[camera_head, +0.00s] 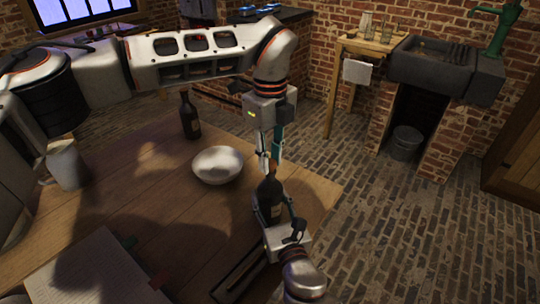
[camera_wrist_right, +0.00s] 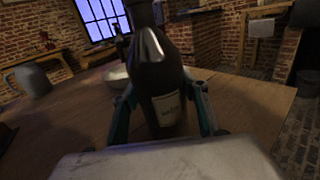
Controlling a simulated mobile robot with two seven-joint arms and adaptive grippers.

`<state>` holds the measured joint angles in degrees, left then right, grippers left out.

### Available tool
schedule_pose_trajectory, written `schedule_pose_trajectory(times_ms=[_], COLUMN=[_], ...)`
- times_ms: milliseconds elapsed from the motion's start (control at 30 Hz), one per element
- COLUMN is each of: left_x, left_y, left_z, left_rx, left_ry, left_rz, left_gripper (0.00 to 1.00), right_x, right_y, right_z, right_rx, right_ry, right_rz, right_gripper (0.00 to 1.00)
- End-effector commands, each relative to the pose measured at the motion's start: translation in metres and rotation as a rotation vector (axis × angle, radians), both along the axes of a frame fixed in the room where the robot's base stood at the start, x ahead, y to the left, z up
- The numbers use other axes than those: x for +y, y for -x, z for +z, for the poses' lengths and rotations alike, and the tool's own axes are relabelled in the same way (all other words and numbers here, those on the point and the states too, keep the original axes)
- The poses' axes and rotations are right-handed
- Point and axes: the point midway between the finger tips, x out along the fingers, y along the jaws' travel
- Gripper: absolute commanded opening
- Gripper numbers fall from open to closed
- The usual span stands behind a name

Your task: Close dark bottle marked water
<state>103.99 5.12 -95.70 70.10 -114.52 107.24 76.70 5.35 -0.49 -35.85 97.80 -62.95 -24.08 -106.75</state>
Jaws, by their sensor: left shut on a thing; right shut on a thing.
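A dark bottle (camera_head: 270,194) stands about upright near the table's right edge. In the right wrist view the bottle (camera_wrist_right: 160,75) fills the middle, and its pale label has small, blurred lettering that may read water. My right gripper (camera_head: 270,212) is shut around the bottle's body, one finger on each side. My left gripper (camera_head: 268,162) reaches down from above, its fingertips shut at the bottle's top. What it pinches is too small and hidden to make out. A second dark bottle (camera_head: 190,117) stands farther back on the table.
A white bowl (camera_head: 218,166) sits just left of the held bottle. A grey jug (camera_head: 66,165) stands at the table's left. A pale board or cloth (camera_head: 95,272) lies at the front left. The wooden table (camera_head: 140,200) has bare room in its middle.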

Motion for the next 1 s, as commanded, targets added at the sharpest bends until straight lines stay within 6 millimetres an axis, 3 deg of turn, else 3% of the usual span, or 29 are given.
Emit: schedule_pose_trajectory(times_ms=[367,467,500,833,1000], left_x=[0.0,0.0,0.0,0.0,0.0], left_y=[0.0,0.0,0.0,0.0,-0.001], left_z=[-0.007,-0.007,-0.007,-0.006,0.011], left_rx=[-0.001,-0.001,-0.001,-0.001,-0.004], left_ry=[0.001,0.0,0.0,0.0,0.0], left_rz=[0.0,0.0,0.0,0.0,0.001], left_gripper=[0.14,0.39,0.4,0.4,0.4], right_x=[0.0,0.0,0.0,0.0,0.0], right_y=[0.0,0.0,0.0,0.0,0.0], right_z=[0.0,0.0,0.0,0.0,0.0], right_rx=[0.0,0.0,0.0,0.0,0.0], right_ry=[0.0,0.0,0.0,0.0,0.0], right_rz=[0.0,0.0,0.0,0.0,0.0], right_gripper=[0.06,0.06,0.06,0.06,0.06])
